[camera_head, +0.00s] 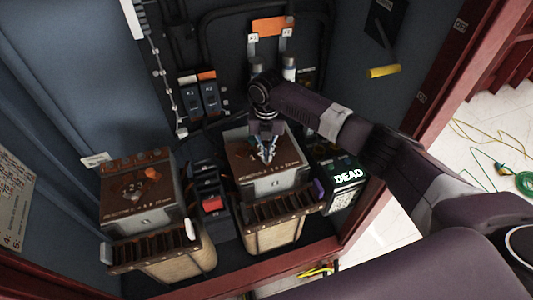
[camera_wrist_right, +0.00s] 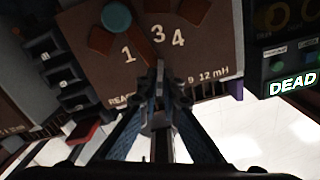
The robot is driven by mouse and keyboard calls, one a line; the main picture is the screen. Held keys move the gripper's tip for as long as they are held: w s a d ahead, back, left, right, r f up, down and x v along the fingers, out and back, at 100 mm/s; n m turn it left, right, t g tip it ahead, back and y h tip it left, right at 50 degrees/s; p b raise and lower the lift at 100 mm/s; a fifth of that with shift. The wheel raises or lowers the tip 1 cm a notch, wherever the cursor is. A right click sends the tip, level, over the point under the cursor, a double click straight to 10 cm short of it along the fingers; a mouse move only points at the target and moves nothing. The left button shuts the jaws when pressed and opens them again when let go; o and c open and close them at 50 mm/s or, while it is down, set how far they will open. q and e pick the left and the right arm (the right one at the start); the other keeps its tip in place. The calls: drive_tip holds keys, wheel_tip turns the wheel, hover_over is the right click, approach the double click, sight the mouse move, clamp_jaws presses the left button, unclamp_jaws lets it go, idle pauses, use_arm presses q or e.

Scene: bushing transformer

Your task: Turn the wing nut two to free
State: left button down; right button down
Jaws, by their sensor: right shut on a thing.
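My right gripper (camera_head: 267,152) reaches down onto the brown top of the right-hand reactor box (camera_head: 279,185). In the right wrist view the gripper (camera_wrist_right: 160,88) has its fingertips close together, shut on a small part that they almost fully hide, which I take to be the wing nut. Painted numbers 1, 3 and 4 show on the box top (camera_wrist_right: 205,50); no 2 is visible. A narrow brown strip (camera_wrist_right: 143,45) runs from a teal round knob (camera_wrist_right: 116,17) towards the fingertips. My left gripper is out of view.
A similar reactor box (camera_head: 140,203) with an orange part (camera_head: 152,173) on top stands at left. Dark switch blocks (camera_head: 208,190) sit between the boxes. A black unit reading DEAD (camera_head: 342,180) stands close on the right. The red cabinet frame (camera_head: 365,220) bounds the space.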

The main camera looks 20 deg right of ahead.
drive_tip(key=shift+s+f+n, duration=0.25)
drive_tip(key=shift+f+n, duration=0.1)
drive_tip(key=shift+n, duration=0.25)
drive_tip(key=c, duration=2.1)
unclamp_jaws()
drive_tip(key=shift+w, duration=0.1)
drive_tip(key=shift+r, duration=0.15)
wheel_tip(320, 180, up, 12)
drive_tip(key=shift+w, duration=0.1)
drive_tip(key=shift+a, duration=0.1)
